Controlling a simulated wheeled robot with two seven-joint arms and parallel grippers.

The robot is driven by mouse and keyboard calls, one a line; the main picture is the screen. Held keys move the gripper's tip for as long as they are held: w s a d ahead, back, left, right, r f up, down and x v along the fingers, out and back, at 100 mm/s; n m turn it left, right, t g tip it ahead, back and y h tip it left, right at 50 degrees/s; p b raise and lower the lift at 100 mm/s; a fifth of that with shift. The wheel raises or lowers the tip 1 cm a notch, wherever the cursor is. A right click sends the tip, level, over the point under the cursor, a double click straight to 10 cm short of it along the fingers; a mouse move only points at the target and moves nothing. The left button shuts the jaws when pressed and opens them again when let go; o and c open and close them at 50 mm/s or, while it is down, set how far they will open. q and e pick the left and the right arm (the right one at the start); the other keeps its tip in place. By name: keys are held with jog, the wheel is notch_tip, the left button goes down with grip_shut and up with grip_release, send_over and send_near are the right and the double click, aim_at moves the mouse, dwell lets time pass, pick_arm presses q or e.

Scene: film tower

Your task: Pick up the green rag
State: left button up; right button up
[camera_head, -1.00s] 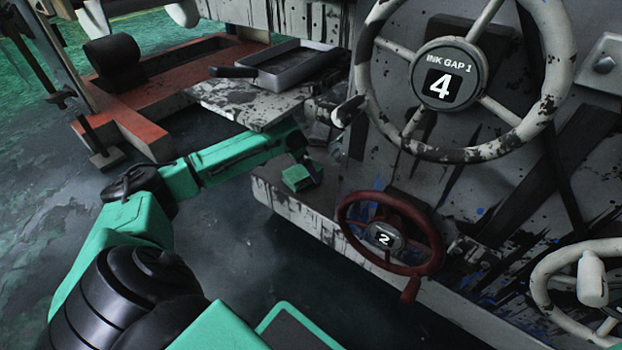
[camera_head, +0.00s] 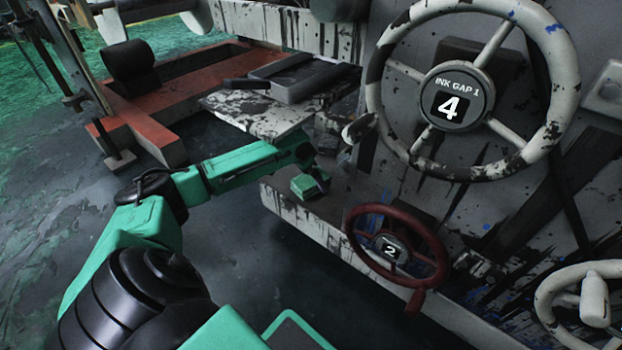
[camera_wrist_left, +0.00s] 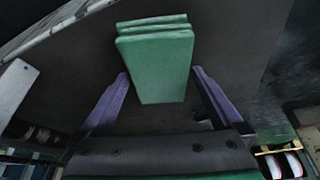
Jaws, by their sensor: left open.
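The green rag (camera_head: 305,187) is a small folded stack lying on the pale, ink-stained ledge at the foot of the machine. It also shows large in the left wrist view (camera_wrist_left: 155,60), at top centre. My left gripper (camera_wrist_left: 160,78) is open, with one purple finger to each side of the rag in that view. I cannot tell whether the fingers touch it. In the head view the left gripper (camera_head: 316,172) is small and dark, close by the rag. My right gripper is not in view.
A red handwheel marked 2 (camera_head: 419,250) stands just right of the rag. A large pale wheel marked 4 (camera_head: 556,133) is above it. A stained plate (camera_head: 262,121) with a grey tray (camera_head: 292,88) lies behind my left arm. Dark open floor lies in front of the ledge.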

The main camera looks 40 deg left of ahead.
pick_arm(q)
jog(key=shift+f, duration=0.1)
dwell(0.4)
jog(key=c, duration=1.2)
jog(key=shift+o, duration=0.2)
